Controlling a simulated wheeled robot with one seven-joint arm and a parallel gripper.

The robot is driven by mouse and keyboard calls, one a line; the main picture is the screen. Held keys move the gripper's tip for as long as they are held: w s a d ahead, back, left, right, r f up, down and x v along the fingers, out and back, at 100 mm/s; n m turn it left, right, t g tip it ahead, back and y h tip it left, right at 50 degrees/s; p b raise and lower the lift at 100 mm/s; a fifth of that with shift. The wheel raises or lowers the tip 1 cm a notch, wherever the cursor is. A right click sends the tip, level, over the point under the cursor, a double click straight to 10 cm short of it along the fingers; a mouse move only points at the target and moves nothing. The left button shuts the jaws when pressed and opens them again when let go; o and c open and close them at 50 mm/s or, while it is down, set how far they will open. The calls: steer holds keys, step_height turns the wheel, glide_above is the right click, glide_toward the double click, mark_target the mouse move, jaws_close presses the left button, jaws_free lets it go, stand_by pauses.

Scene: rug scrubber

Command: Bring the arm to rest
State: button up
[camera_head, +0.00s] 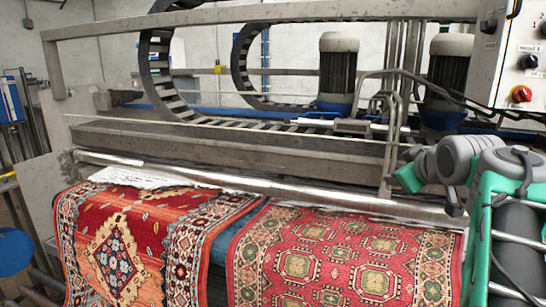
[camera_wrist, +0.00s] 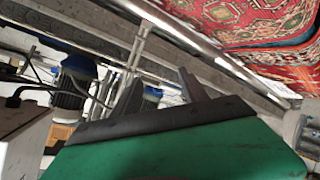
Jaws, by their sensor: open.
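My arm (camera_head: 480,170), grey and green, is folded at the right edge in the head view, in front of the rug scrubber (camera_head: 240,150). In the wrist view my gripper (camera_wrist: 160,92) shows its green body and two dark fingers standing apart. It is open, with nothing held between the fingers. The fingers point toward the machine's frame, and no contact with it shows. In the head view the fingertips cannot be made out clearly.
A red patterned rug (camera_head: 115,245) and a second red rug (camera_head: 340,255) lie in front of the metal roller (camera_head: 250,183). A control box (camera_head: 520,55) with a red knob hangs at the upper right, above my arm. Motors (camera_head: 338,75) stand behind.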

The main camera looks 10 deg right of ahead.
steer(key=s+a+f+m+g+y+p, duration=0.2)
steer(key=s+a+f+g+y+p, duration=0.15)
steer(key=a+f, duration=1.25)
steer(key=s+a+f+m+g+p, duration=0.1)
steer(key=s+a+f+g, duration=0.4)
steer(key=s+a+f, duration=0.5)
steer(key=s+f, duration=0.1)
steer(key=s, duration=0.2)
steer(key=shift+a+f, duration=0.3)
steer(key=shift+a, duration=0.05)
